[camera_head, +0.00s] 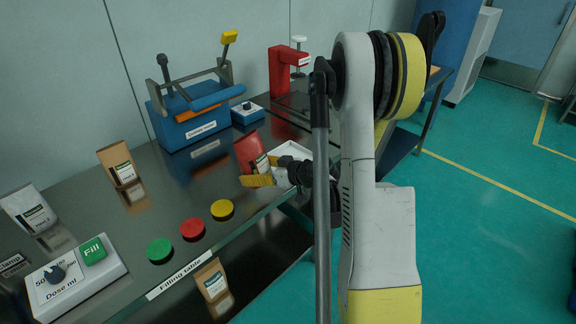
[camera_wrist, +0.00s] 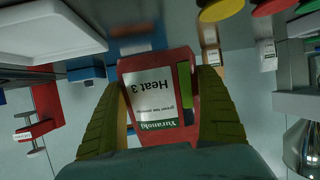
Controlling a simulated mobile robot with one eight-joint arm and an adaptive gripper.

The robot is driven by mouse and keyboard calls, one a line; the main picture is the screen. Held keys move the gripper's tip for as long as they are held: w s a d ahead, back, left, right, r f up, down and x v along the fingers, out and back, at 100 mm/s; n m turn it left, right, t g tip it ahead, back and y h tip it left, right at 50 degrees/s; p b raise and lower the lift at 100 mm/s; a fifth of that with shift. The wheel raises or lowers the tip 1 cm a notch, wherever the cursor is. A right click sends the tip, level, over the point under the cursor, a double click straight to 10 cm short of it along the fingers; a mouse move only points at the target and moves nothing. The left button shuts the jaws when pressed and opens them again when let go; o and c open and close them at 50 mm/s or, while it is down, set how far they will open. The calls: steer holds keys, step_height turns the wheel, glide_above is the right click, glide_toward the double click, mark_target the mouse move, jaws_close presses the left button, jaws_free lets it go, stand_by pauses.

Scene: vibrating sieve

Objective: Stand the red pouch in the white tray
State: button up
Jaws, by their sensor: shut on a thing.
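The red pouch (camera_head: 250,151) is held upright, slightly tilted, over the filling table in the head view. In the wrist view the red pouch (camera_wrist: 160,64) sits between my two yellow fingers, its white label reading "Heat 3" upside down. My gripper (camera_head: 258,174) is shut on it. The white tray (camera_head: 291,150) lies just right of the pouch, partly hidden behind my gripper and arm. The white tray (camera_wrist: 50,30) also shows at the upper left of the wrist view, apart from the pouch. I cannot tell whether the pouch touches the table.
A blue machine (camera_head: 200,122) and a red press (camera_head: 283,72) stand at the back. Green, red and yellow buttons (camera_head: 192,229) line the table's front edge.

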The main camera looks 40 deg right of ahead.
mark_target(288, 153)
steer(key=s+d+r+m+t+h, duration=0.1)
steer(key=s+d+r+t, duration=0.1)
steer(key=d, duration=0.6)
steer(key=s+d+r+m+t+h, duration=0.1)
steer(key=s+d+r+t, duration=0.1)
steer(key=d, duration=0.7)
steer(key=w+f+b, duration=0.1)
steer(key=w+f, duration=0.1)
steer(key=w, duration=0.1)
steer(key=w+d+f+b, duration=0.1)
steer(key=w+f+b, duration=0.1)
steer(key=w, duration=0.2)
steer(key=w+f+b, duration=0.2)
steer(key=w, duration=0.2)
steer(key=shift+d+f, duration=0.4)
steer(key=shift+w+f, duration=0.1)
step_height(288, 153, down, 4)
steer(key=b, duration=0.2)
steer(key=shift+b, duration=0.35)
steer(key=o, duration=1.2)
